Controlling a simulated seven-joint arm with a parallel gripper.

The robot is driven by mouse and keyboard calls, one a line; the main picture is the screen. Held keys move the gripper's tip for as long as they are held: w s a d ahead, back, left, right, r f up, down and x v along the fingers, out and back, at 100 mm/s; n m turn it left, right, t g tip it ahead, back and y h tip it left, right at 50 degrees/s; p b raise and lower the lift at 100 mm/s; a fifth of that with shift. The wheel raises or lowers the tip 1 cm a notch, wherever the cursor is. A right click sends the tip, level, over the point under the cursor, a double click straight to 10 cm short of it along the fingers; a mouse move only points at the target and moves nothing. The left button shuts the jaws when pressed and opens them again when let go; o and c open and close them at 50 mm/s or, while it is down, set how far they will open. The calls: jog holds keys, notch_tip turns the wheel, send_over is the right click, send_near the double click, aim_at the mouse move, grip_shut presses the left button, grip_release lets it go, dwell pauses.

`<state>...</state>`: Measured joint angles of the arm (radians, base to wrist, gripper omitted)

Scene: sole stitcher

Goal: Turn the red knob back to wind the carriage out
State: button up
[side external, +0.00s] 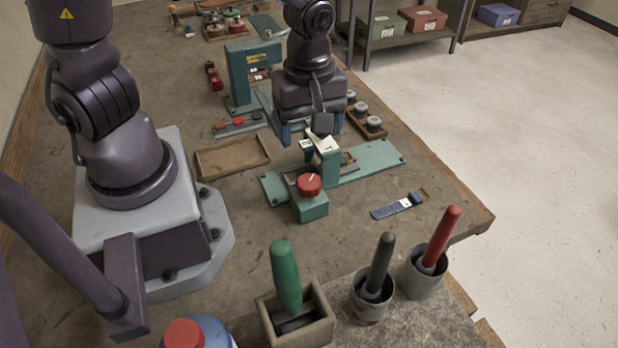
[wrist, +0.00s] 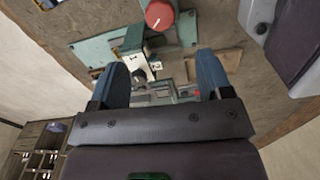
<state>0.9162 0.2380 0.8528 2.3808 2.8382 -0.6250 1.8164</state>
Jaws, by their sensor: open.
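The red knob (side external: 309,184) with a pale line on its top sits on a green block at the near end of the green machine base (side external: 372,160). It also shows at the top of the wrist view (wrist: 160,14). A green upright piece with a white part (side external: 325,146), perhaps the carriage, stands on the base behind the knob. My gripper (side external: 308,132) is behind the knob in the side view, apart from it. In the wrist view its blue fingers (wrist: 163,70) are spread wide, with nothing held between them. The gripper's body partly hides the far side of the machine.
A taller green machine (side external: 240,75) stands behind. An empty wooden tray (side external: 232,157) lies to the left. A blue tool (side external: 397,205) lies to the right. Cups with red (side external: 440,238) and black (side external: 380,265) handles and a box with a green handle (side external: 285,275) stand in front.

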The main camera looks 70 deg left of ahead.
aim_at(309, 181)
notch_tip(309, 181, down, 12)
jog(key=shift+r, duration=0.1)
dwell(0.4)
jog(key=c, duration=0.9)
